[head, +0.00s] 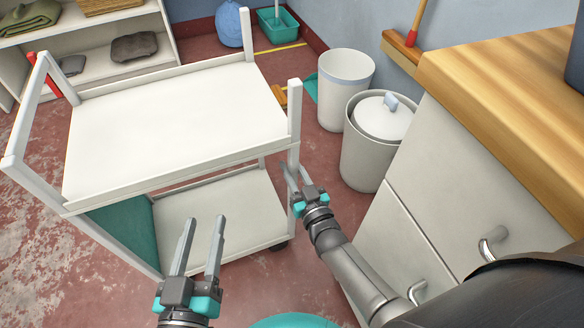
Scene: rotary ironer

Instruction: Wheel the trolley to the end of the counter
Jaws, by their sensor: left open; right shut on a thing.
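The white two-shelf trolley (172,118) stands on the left and middle of the head view, its top shelf empty. A teal panel (124,232) shows below the top shelf at its left end. My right gripper (290,172) is shut on the trolley's near right corner post. My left gripper (204,222) is open and empty, its two fingers apart in front of the trolley's near side. The counter (505,85) has a wooden top and pale drawer fronts, and runs along the right. Its end facing the bins is in view.
A lidded bin (372,155) stands between trolley and counter, with an open white bin (343,98) behind it. A teal bucket (277,25) and blue bag (228,25) are at the back. Shelving (98,62) stands back left. Red floor (35,240) is clear at left.

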